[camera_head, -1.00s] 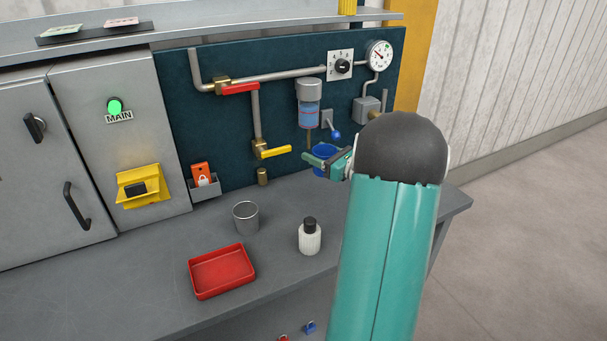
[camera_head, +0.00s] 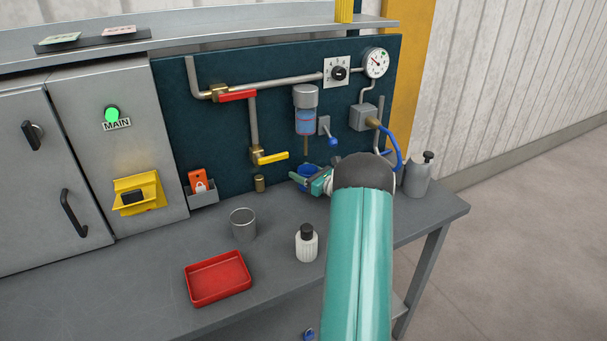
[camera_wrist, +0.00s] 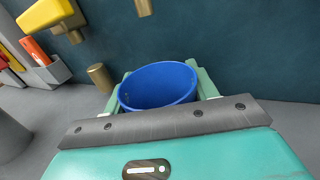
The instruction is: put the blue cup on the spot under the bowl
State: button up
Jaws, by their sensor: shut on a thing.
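The blue cup (camera_head: 308,171) is upright by the back panel, partly hidden by my gripper (camera_head: 307,181). In the wrist view the cup (camera_wrist: 160,86) sits between the two green fingers of my gripper (camera_wrist: 160,80), which is shut on it. The cup looks empty. The clear bowl (camera_head: 305,120) with blue liquid hangs on the panel, with a thin brass drain (camera_head: 306,145) below it, roughly above the cup. I cannot tell whether the cup touches the bench. No marked spot under the bowl shows.
A white bottle (camera_head: 306,243), a grey metal cup (camera_head: 243,223) and a red tray (camera_head: 218,278) stand on the bench. A yellow lever (camera_head: 270,158) and a brass stub (camera_head: 259,183) are left of the cup. A grey can (camera_head: 418,175) and blue hose (camera_head: 395,145) are right of my arm.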

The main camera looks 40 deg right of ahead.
jog(key=shift+f, duration=0.45)
jog(key=o, duration=1)
